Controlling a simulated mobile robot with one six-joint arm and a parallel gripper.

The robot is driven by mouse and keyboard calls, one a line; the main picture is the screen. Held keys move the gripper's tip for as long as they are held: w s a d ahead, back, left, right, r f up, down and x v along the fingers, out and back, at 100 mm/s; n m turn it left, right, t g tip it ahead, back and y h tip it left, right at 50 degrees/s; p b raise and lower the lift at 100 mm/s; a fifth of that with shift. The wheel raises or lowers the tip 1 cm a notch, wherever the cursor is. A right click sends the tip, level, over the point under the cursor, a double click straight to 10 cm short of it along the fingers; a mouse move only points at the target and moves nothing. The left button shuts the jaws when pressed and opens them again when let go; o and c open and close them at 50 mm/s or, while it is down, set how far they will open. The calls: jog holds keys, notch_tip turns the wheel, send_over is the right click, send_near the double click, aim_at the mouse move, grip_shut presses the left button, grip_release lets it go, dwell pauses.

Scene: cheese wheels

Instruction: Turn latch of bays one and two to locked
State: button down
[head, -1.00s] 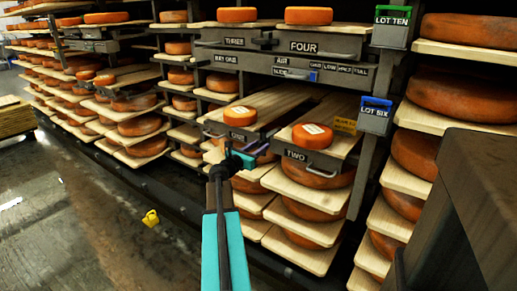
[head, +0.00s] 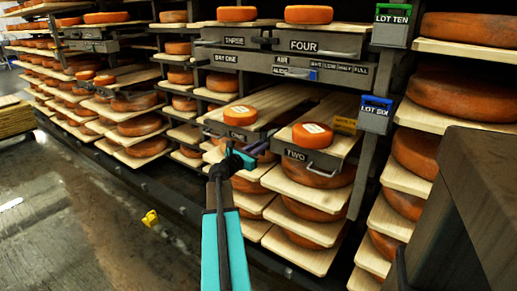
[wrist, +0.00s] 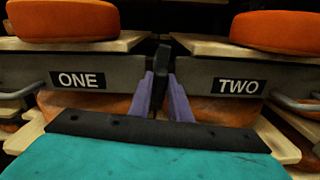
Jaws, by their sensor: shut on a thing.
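Bay one (wrist: 110,80) and bay two (wrist: 205,83) are grey drawer fronts side by side, labelled ONE and TWO. They also show in the head view, where the TWO front (head: 310,160) is clear. The dark latch (wrist: 160,68) stands nearly upright in the gap between them. My gripper (wrist: 163,92) has its purple fingers shut on the latch, one on each side. In the head view my gripper (head: 258,149) is at the gap, just left of the TWO label. The fingers hide the lower part of the latch.
Orange cheese wheels sit on the boards of bay one (head: 240,115) and bay two (head: 312,135). Bay two has a bar handle (head: 322,172). Bays three and four (head: 312,45) are above. A blue LOT SIX box (head: 375,115) hangs at right. Open floor lies left.

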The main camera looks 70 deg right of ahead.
jog(key=m+b, duration=0.2)
jog(key=m, duration=0.1)
jog(key=shift+f+m, duration=0.15)
jog(key=shift+m, duration=0.25)
jog(key=m+b, duration=0.4)
jog(key=shift+s+f+m, duration=0.15)
jog(key=shift+m, duration=0.15)
jog(key=m+b, duration=0.4)
jog(key=shift+f+m, duration=0.1)
jog(key=shift+m, duration=0.2)
jog(key=shift+m+b, duration=1.5)
jog(key=shift+m, duration=0.4)
jog(key=c, duration=1.7)
grip_release()
jog(key=shift+a, duration=0.2)
